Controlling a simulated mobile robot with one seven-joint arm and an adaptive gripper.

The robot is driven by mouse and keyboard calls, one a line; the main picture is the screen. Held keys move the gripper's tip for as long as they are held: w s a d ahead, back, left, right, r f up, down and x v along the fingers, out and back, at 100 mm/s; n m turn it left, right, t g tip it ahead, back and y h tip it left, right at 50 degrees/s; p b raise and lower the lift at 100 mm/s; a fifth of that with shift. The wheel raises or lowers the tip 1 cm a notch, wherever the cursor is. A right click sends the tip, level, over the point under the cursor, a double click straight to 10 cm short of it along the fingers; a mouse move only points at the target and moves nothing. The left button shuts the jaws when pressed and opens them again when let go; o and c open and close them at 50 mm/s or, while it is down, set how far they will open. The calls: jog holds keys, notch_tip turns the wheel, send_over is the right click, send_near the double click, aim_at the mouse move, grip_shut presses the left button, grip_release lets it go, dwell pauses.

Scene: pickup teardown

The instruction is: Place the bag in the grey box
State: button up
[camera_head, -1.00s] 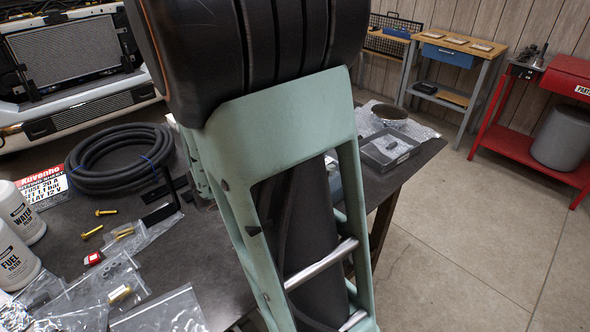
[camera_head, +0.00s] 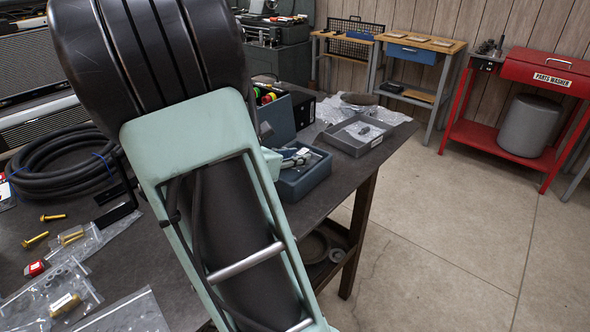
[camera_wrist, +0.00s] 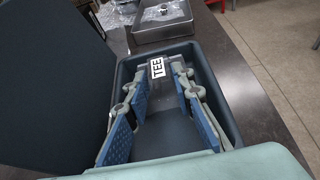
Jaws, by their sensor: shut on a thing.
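My gripper (camera_wrist: 160,82) has its blue-padded fingers reaching down into a dark blue-grey open box (camera_wrist: 215,82). A white label reading "TEE" shows between the fingertips, on what looks like the bag (camera_wrist: 157,68); the rest of the bag is hard to make out. The fingers stand apart but are shut on it. In the head view, my gripper (camera_head: 294,158) shows small over the blue-grey box (camera_head: 306,184), partly behind my arm. A lighter grey open box (camera_head: 352,148) sits just beyond it, with a small dark item inside.
A dark upright panel (camera_wrist: 45,85) stands left of the blue-grey box. The dark table (camera_head: 335,182) ends close on the right, with open floor beyond. A coiled black hose (camera_head: 50,165), brass bolts and clear bags lie at left. A red parts washer (camera_head: 540,75) stands far off.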

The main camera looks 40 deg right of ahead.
jog(key=shift+f+b, duration=0.45)
jog(key=shift+f, duration=0.5)
jog(key=shift+f, duration=0.1)
jog(key=shift+f, duration=0.15)
jog(key=o, duration=0.9)
jog(key=shift+o, duration=0.2)
jog(key=shift+r, duration=0.25)
jog(key=shift+a+r, duration=0.15)
jog(key=shift+a, duration=0.2)
jog(key=p+v, duration=0.2)
jog(key=v, duration=0.9)
jog(key=shift+s+a, duration=0.1)
jog(key=shift+a, duration=0.1)
